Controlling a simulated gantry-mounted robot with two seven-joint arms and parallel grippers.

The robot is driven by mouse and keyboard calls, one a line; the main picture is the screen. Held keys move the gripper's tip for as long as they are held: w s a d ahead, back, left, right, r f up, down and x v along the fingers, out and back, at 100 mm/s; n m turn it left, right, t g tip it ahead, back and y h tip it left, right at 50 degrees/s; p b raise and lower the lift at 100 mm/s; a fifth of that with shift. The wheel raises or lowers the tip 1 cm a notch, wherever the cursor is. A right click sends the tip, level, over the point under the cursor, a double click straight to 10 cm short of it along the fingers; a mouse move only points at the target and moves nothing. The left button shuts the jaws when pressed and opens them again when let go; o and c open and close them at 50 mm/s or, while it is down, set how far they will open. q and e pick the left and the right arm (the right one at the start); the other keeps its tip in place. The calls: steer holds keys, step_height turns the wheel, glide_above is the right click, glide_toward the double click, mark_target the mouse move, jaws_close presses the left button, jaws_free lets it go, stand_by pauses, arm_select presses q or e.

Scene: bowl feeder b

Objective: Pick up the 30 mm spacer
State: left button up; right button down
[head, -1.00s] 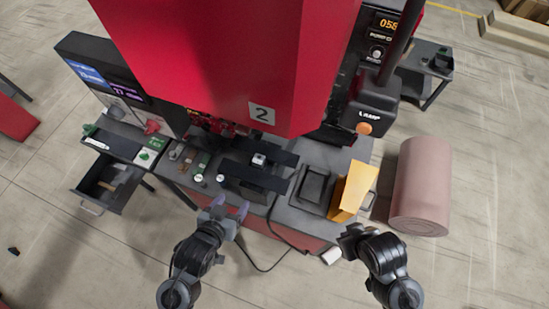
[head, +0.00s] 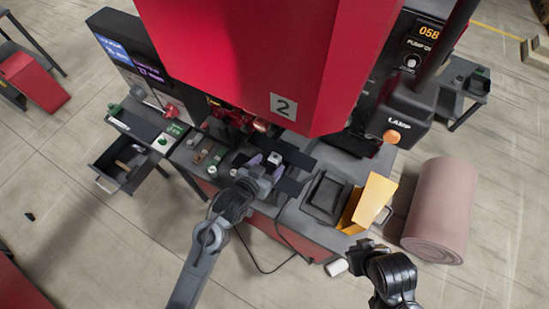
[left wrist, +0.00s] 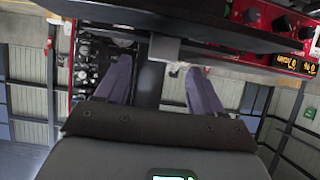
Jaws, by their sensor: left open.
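A small light grey block (head: 275,156), which may be the 30 mm spacer, stands on the dark fixture (head: 296,156) on the bench. I cannot read a size on it. My left gripper (head: 264,167) is open over the front of the fixture, its two purplish fingers close to the block. In the left wrist view the fingers (left wrist: 158,70) are spread, and a grey block (left wrist: 164,48) shows beyond and between their tips. I cannot tell whether they touch it. My right gripper (head: 366,250) is low, off the bench's front right; its jaws are unclear.
The red press housing (head: 260,60) hangs over the back of the bench. Several small parts (head: 209,158) lie left of the fixture. A black tray (head: 327,197) and a yellow bin (head: 372,201) stand to the right. An open drawer (head: 124,165) juts out at left.

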mark_target(274, 159)
arm_select(q)
steer(key=shift+p+x, duration=0.35)
steer(key=shift+x, duration=1.6)
steer(key=shift+a, duration=0.1)
steer(key=shift+c, duration=0.5)
steer(key=c, duration=1)
